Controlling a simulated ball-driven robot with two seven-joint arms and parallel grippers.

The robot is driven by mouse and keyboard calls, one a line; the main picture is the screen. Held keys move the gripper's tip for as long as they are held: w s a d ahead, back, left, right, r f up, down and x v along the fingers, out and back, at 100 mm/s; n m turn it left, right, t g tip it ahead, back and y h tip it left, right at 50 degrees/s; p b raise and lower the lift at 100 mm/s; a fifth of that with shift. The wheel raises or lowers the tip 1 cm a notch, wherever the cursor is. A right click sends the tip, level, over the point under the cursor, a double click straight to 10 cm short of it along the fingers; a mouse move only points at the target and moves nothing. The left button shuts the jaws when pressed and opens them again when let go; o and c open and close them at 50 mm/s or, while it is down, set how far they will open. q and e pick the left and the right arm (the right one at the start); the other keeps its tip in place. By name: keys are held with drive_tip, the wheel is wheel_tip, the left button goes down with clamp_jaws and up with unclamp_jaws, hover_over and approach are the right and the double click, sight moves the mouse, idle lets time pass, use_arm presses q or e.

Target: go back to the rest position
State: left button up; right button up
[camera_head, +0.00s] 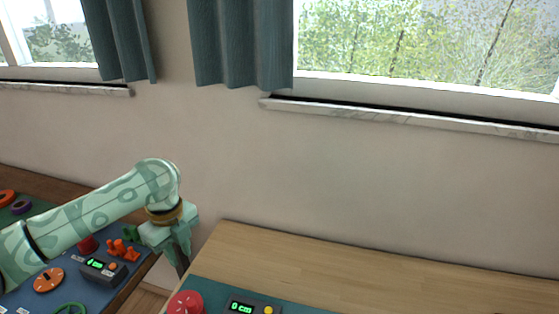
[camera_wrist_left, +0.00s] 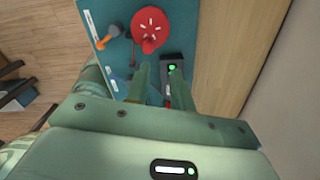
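My left gripper (camera_head: 181,262) points down near the left end of the right-hand wooden table. Its arm comes in from the left. In the left wrist view the two fingers (camera_wrist_left: 161,82) stand apart with a gap between them, and I see nothing held. Beyond them are a red round piece (camera_wrist_left: 150,28) and a dark box with a green light (camera_wrist_left: 171,60) on a teal mat (camera_wrist_left: 105,10). My right gripper is not in view, and I see no cord.
The right-hand table (camera_head: 300,258) has a red round piece (camera_head: 186,303) and a display box (camera_head: 250,306) at its front. The left-hand table (camera_head: 140,283) carries a blue mat with a display box (camera_head: 103,270), orange pieces (camera_head: 124,250) and an orange disc (camera_head: 48,280). A wall (camera_head: 300,180) stands behind.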

use_arm(q)
drive_tip(key=s+d+f+n+t+h, duration=0.3)
drive_tip(key=s+d+f+n+t, duration=0.15)
drive_tip(key=s+d+f, duration=0.6)
drive_tip(key=s+a+r+n+t+y, duration=0.1)
drive_tip(key=s+a+n+y, duration=0.3)
drive_tip(key=s+a+n, duration=0.5)
drive_tip(key=s+a+n+t+y, duration=0.1)
drive_tip(key=s+a+n+y, duration=0.4)
drive_tip(key=a, duration=0.7)
drive_tip(key=s+d+f+g+h+b, duration=0.1)
drive_tip(key=s+d+f+g+h, duration=0.15)
drive_tip(key=f, duration=1.15)
drive_tip(key=s+d+f+g+h, duration=0.1)
drive_tip(key=s+d+f+h, duration=0.2)
drive_tip(key=f, duration=1.1)
drive_tip(key=s+f+n+g, duration=0.1)
drive_tip(key=s+f, duration=0.6)
drive_tip(key=s, duration=0.2)
drive_tip(key=s+f+n+g, duration=0.1)
drive_tip(key=s+f+n, duration=0.1)
drive_tip(key=s+f, duration=0.5)
drive_tip(key=s+a, duration=0.1)
drive_tip(key=s, duration=0.2)
drive_tip(key=shift+s+b, duration=0.15)
drive_tip(key=shift+b, duration=0.15)
drive_tip(key=shift+h, duration=0.25)
